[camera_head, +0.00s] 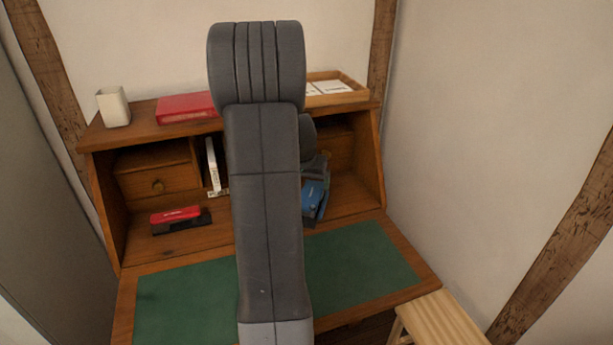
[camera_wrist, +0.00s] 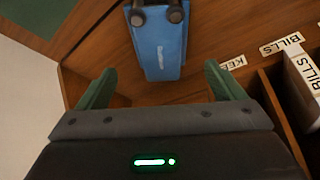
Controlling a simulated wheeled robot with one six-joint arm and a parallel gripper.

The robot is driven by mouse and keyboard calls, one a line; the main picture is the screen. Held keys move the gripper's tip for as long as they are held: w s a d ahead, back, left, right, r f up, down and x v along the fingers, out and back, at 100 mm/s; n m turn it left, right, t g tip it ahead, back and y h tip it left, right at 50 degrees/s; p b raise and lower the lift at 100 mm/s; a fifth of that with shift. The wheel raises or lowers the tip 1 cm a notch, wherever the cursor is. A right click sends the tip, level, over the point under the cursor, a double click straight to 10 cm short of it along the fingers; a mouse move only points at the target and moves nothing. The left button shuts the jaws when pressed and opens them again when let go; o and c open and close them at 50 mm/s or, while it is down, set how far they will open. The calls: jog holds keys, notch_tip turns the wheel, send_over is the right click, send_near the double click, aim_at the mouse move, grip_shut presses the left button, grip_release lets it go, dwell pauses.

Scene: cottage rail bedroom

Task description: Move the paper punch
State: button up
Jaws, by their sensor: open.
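The paper punch appears to be the blue thing with two dark round parts. In the wrist view the punch (camera_wrist: 160,48) lies on the wooden desk, ahead of and between my open green fingers (camera_wrist: 159,68); the top edge of the picture cuts it off. I see no finger shut on it and cannot tell how high my fingers are above the wood. In the head view the blue punch (camera_head: 313,196) is at the right of the desk's recess, just right of my arm. My gripper there is mostly hidden behind my arm.
A red and black stapler-like thing (camera_head: 178,217) lies on the left. Small drawers (camera_head: 157,178) and upright papers (camera_head: 212,165) stand behind. The green writing surface (camera_head: 365,258) is clear. A white cup (camera_head: 113,106), red book (camera_head: 186,107) and wooden tray (camera_head: 340,97) are on top.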

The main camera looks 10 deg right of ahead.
aim_at(310, 196)
jog(key=x, duration=1)
jog(key=shift+w+f, duration=0.1)
jog(key=shift+f, duration=0.3)
jog(key=c, duration=1.5)
